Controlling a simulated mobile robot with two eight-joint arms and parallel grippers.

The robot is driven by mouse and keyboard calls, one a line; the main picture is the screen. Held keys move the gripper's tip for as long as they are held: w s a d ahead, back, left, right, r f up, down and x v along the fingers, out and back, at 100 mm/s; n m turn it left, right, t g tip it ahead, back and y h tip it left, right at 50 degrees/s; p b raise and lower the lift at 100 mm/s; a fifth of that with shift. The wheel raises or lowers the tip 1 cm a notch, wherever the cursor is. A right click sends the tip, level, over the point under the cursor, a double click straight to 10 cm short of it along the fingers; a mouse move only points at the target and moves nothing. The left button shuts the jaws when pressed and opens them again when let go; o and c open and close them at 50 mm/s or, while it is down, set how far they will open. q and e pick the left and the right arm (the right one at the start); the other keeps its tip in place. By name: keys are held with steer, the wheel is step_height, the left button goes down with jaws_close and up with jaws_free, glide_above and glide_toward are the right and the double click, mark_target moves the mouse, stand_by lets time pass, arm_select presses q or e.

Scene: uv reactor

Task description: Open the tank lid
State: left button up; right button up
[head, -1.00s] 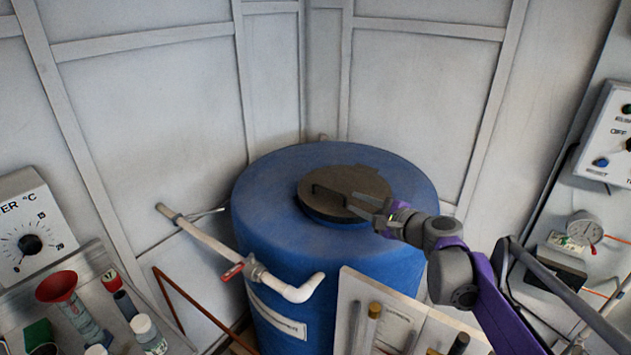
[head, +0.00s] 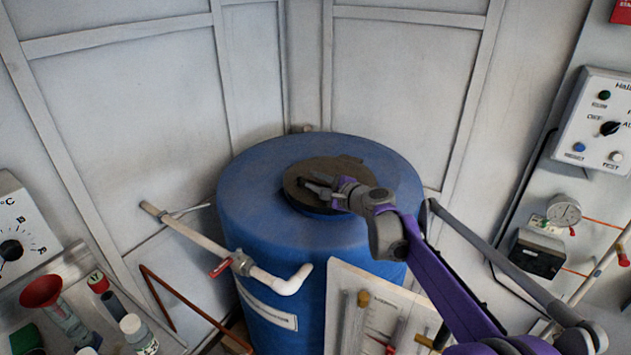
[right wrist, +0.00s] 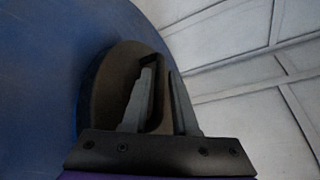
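The blue tank (head: 250,195) stands in the corner, with a dark round lid (head: 345,168) lying flat on its top. In the right wrist view the lid (right wrist: 98,95) shows a raised dark handle (right wrist: 157,88). My right gripper (head: 310,183) is over the lid at the handle. Its two fingers (right wrist: 160,72) are apart, with the handle between them. The handle looks close to the left finger, and a gap shows toward the right finger. The handle is mostly hidden by the gripper in the head view. My left gripper is not in view.
A white pipe with a red valve (head: 222,267) runs in front of the tank at left. A pale panel with tubes (head: 345,300) stands before the tank. Bottles and a red funnel (head: 41,290) are at lower left. A control box (head: 600,125) is at right.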

jaws_close()
stand_by(1.4)
